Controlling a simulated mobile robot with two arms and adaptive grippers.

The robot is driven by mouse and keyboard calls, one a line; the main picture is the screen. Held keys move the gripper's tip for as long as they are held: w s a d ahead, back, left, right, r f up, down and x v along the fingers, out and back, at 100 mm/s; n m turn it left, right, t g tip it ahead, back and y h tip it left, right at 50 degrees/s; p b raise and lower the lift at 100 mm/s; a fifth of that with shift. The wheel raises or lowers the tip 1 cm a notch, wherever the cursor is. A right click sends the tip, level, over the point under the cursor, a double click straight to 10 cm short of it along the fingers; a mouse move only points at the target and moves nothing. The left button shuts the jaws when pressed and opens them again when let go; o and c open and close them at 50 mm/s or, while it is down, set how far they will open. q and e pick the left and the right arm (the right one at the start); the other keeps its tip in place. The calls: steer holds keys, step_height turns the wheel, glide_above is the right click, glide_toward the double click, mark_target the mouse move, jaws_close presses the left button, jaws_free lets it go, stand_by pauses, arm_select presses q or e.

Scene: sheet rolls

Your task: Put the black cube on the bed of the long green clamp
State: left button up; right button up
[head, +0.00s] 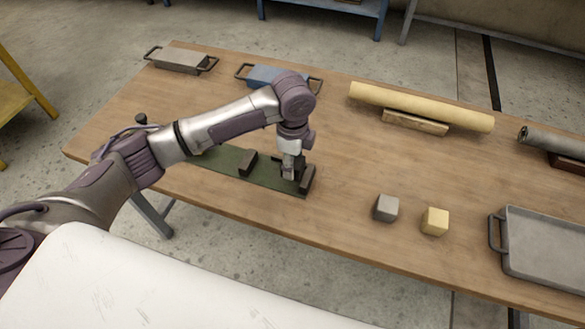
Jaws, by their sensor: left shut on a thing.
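The long green clamp (222,165) lies on the table at centre left, partly behind my left arm. Its flat green bed carries a dark upright block (248,162) near the middle and another dark block (307,181) at its right end. My left gripper (291,176) points down over the right part of the bed, between these blocks, and is shut on the black cube. The cube is mostly hidden by the fingers and hard to tell from the dark blocks; I cannot tell whether it touches the bed. My right gripper is out of view.
A grey cube (386,208) and a yellow cube (435,221) stand right of the clamp. A grey tray (545,245) is at the right.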

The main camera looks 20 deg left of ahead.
arm_select(q)
steer(key=shift+w+a+f, duration=0.2)
steer(key=shift+w+f, duration=0.3)
steer(key=shift+f, duration=1.85)
steer(key=shift+f, duration=0.15)
steer(key=o, duration=1.2)
step_height(320, 180, up, 12)
steer(key=shift+r, duration=0.2)
steer(key=shift+s+f, duration=0.1)
